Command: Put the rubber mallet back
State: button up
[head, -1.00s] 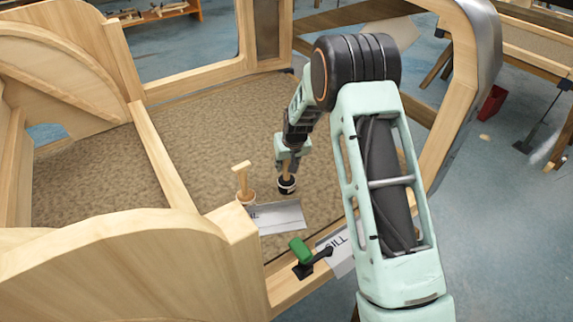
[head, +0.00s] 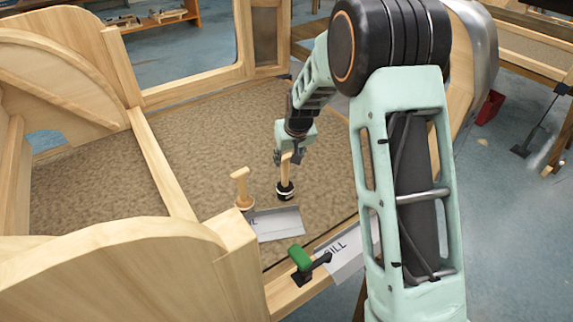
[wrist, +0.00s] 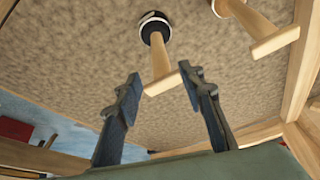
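The rubber mallet (head: 285,188), with a black, light-banded head and a pale wooden handle, stands head down on the brown speckled floor panel inside the wooden frame. In the wrist view its black head (wrist: 153,27) is at the top and its handle points toward me. My gripper (head: 288,157) is above it, at the top of the handle. In the wrist view my gripper (wrist: 163,72) is open, with a gap between the two fingers, and the handle end shows between the fingertips. No grip on the handle shows.
An all-wood mallet (head: 242,190) stands close to the left; it also shows in the wrist view (wrist: 258,28). A grey-white sheet (head: 278,224) lies just in front. A green-handled clamp (head: 300,258) and a SILL label (head: 343,252) are at the front rail. The panel behind is clear.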

jog(key=shift+v, duration=1.3)
